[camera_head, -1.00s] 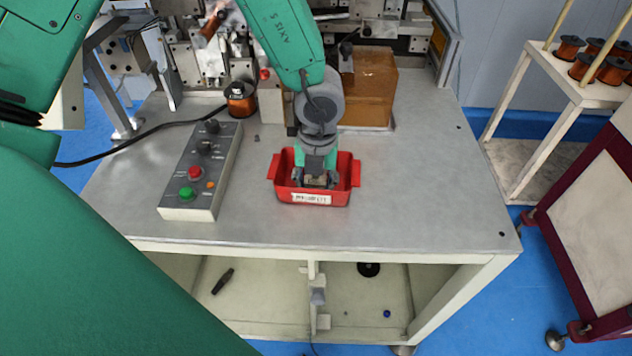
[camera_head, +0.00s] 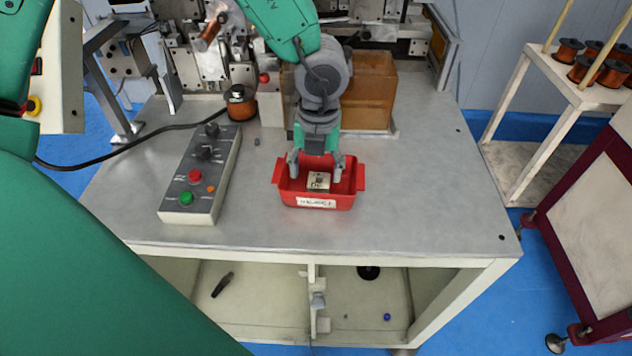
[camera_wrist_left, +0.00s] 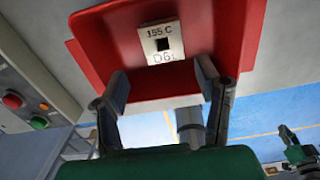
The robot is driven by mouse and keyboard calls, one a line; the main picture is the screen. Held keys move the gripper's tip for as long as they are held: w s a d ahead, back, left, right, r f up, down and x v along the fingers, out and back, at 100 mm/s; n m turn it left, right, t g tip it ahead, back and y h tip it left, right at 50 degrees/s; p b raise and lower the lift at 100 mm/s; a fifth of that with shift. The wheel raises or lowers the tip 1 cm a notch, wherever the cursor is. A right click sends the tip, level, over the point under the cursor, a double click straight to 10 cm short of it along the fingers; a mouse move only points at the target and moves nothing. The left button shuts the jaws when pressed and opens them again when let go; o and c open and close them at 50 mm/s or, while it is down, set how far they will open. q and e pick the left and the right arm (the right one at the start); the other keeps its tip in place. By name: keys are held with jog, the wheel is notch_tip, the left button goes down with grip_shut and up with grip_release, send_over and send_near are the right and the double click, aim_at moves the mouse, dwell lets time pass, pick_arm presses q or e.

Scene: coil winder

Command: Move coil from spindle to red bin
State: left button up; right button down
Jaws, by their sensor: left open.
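The red bin (camera_head: 350,197) stands on the grey table in front of the winder, with a white label on its front wall. The coil (camera_head: 318,183) lies flat inside the bin, a small pale square piece with a dark square hole. In the left wrist view the coil (camera_wrist_left: 160,43) shows printed marks, the top one reading "155 C", against the red bin (camera_wrist_left: 95,45). My left gripper (camera_head: 315,172) is open and empty over the back part of the bin, its fingers spread and apart from the coil. The left wrist view also shows the open fingers (camera_wrist_left: 165,92). My right gripper is not in view.
A control box (camera_head: 203,172) with red and green buttons sits left of the bin. A copper wire spool (camera_head: 240,103) and an amber cover (camera_head: 368,92) stand behind. The table's right side is clear. A shelf at right (camera_head: 545,80) holds several spools.

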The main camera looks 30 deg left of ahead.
aim_at(316, 186)
pick_arm(q)
notch_tip(316, 186, up, 7)
jog(key=shift+f, duration=0.15)
dwell(0.6)
